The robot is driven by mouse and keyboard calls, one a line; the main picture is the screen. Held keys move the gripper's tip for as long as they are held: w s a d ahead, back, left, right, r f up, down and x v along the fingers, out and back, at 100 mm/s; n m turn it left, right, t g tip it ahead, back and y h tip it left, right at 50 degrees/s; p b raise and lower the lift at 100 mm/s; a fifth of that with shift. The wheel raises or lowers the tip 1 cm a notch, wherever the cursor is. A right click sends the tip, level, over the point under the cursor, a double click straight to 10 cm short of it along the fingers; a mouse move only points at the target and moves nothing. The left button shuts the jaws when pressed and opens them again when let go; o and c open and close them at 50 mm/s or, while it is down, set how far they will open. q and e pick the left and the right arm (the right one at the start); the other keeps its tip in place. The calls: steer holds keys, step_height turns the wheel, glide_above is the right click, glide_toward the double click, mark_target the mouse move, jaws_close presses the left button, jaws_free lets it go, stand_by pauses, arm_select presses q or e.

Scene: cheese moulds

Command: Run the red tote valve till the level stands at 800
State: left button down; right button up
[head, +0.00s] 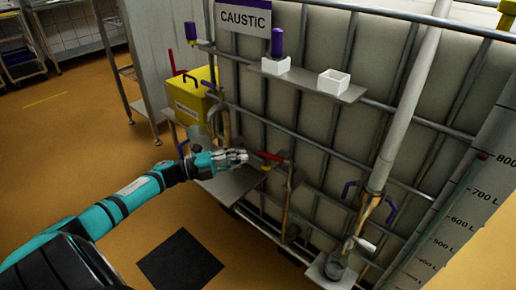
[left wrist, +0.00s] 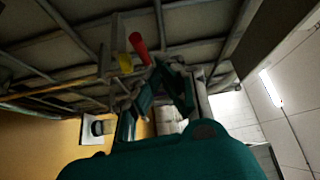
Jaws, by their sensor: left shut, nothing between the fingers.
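The large pale caged tote (head: 335,110) fills the right half of the head view. A red valve handle (head: 270,157) sticks out at its front, above a yellow fitting. In the left wrist view the red handle (left wrist: 139,47) stands just beyond the fingers, with a yellow part beside it. My left gripper (head: 243,156) is shut and empty, its tips just left of the handle; I cannot tell whether they touch it. The white level scale (head: 470,205) on the right shows 800 near its top, with a small red mark there. The liquid level is not clear. My right gripper is out of view.
A CAUSTIC sign (head: 251,18) hangs on the cage. A shelf (head: 305,80) holds white cups and a purple-topped item. A yellow bin (head: 195,98) stands behind my gripper. A thick pale pipe (head: 403,100) and purple handles lie to the right. A black mat (head: 180,262) lies on the floor.

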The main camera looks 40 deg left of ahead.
arm_select(q)
steer(key=d+r+n+t+y+p, duration=0.2)
steer(key=d+r+n+y+p, duration=0.3)
steer(key=y+p, duration=0.5)
steer(key=s+d+f+n+g+y+p, duration=0.2)
steer(key=s+d+n+g+y+p, duration=0.15)
steer(key=s+p, duration=0.4)
steer(key=shift+g, duration=0.35)
steer(key=x, duration=0.8)
steer(key=r+x, duration=0.1)
steer(key=x, duration=0.3)
steer(key=shift+w+d+r+b, duration=0.1)
steer(key=shift+w+d+b, duration=0.3)
steer(key=shift+w, duration=0.1)
steer(key=shift+w+a, duration=0.1)
steer(key=shift+w, duration=0.4)
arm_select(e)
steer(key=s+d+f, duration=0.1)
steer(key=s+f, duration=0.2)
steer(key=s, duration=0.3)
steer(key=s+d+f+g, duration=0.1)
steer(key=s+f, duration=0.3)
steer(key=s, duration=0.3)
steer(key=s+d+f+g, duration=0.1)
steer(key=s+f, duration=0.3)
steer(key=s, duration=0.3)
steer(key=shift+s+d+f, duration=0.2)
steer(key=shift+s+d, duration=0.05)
